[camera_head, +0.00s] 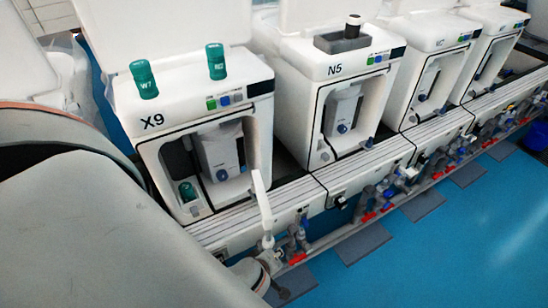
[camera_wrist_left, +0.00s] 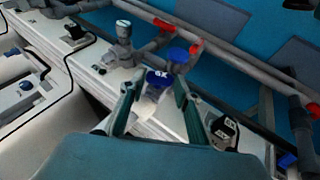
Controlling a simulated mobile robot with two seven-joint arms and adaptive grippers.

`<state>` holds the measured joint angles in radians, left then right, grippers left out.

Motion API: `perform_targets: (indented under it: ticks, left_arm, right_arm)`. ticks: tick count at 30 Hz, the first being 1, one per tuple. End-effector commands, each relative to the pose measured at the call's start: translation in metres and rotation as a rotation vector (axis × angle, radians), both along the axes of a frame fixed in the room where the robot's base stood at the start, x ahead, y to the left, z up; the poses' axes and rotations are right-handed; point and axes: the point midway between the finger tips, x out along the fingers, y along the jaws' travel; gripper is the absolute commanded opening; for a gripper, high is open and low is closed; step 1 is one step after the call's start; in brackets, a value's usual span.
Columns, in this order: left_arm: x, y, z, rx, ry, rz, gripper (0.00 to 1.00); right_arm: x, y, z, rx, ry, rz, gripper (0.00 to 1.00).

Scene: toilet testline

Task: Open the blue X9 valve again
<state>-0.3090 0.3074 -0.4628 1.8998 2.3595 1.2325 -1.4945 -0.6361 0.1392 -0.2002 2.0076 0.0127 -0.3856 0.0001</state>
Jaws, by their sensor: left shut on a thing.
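The blue X9 valve (camera_wrist_left: 157,79) shows in the left wrist view as a blue handle with upside-down lettering. My left gripper (camera_wrist_left: 156,92) has one finger on each side of this handle and is shut on it. In the head view, the white X9 unit (camera_head: 153,123) stands at the left, above the pipe row. My left arm covers the lower left there, and the valve handle cannot be made out clearly. My right gripper is in neither view.
Red-marked grey piping (camera_head: 368,217) runs along the front of the units. The N5 unit (camera_head: 334,70) stands to the right of X9. Blue floor (camera_head: 440,255) lies open in front.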

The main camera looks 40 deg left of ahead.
Motion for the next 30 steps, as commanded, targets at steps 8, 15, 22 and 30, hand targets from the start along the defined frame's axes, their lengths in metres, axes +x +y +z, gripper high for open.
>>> perform_targets:
  ticks: [8,15,22,30]
  left_arm:
    - [-0.0031,0.0026,-0.0036,-0.036,-0.09,0.001,0.1]
    - [-0.0022,0.0031,-0.0021,-0.044,-0.114,0.004,0.1]
    - [-0.0017,0.0034,-0.0018,-0.043,-0.115,0.004,0.1]
    - [-0.0018,0.0027,-0.0017,-0.044,-0.115,0.003,0.49]
  right_arm:
    - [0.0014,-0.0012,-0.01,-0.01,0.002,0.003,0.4]
    - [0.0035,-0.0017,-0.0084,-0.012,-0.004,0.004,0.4]
    - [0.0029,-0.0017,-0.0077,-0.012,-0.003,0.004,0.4]
    - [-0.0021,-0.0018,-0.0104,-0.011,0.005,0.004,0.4]
